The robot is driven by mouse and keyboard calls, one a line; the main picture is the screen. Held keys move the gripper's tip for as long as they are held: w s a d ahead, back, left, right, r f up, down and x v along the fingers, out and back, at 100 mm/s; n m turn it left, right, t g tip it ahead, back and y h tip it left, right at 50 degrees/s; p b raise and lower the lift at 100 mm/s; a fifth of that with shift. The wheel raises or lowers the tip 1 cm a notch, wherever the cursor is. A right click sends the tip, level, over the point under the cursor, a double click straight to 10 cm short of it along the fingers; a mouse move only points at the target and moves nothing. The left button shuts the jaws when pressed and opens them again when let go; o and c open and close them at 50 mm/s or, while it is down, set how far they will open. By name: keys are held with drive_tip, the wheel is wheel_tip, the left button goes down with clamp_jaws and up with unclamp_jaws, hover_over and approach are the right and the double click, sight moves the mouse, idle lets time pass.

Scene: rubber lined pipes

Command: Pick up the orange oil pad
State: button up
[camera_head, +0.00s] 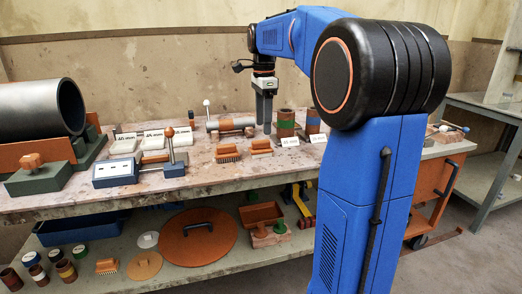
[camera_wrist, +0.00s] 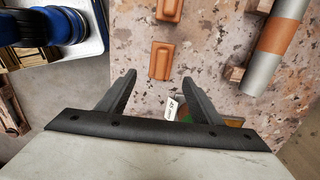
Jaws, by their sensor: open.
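Two small orange blocks lie on the speckled worktop, a left one (camera_head: 227,152) and a right one (camera_head: 262,148); both have dark undersides. I cannot tell for certain which is the oil pad. In the wrist view one orange block (camera_wrist: 160,60) shows between and just beyond my fingertips, and another (camera_wrist: 169,9) is at the top edge. My gripper (camera_head: 264,123) is open, pointing down behind the blocks, in front of the robot arm's far end. In the wrist view my gripper (camera_wrist: 159,78) has its fingers apart with nothing between them.
A grey pipe with an orange band (camera_head: 231,124) lies close left of my gripper. Coloured cylinders (camera_head: 286,123) stand to the right beside a label card (camera_head: 290,141). The lower shelf holds a large orange disc (camera_head: 198,238).

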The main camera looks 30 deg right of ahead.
sight(261, 140)
wheel_tip(261, 140, down, 3)
drive_tip(key=shift+r, duration=0.15)
drive_tip(key=shift+w+a+f, duration=0.1)
drive_tip(key=shift+a+f, duration=0.1)
drive_tip(key=shift+f, duration=1.15)
drive_tip(key=shift+w+a+f, duration=0.1)
drive_tip(key=shift+a+f, duration=0.05)
drive_tip(key=shift+f, duration=1.2)
drive_tip(key=c, duration=1.2)
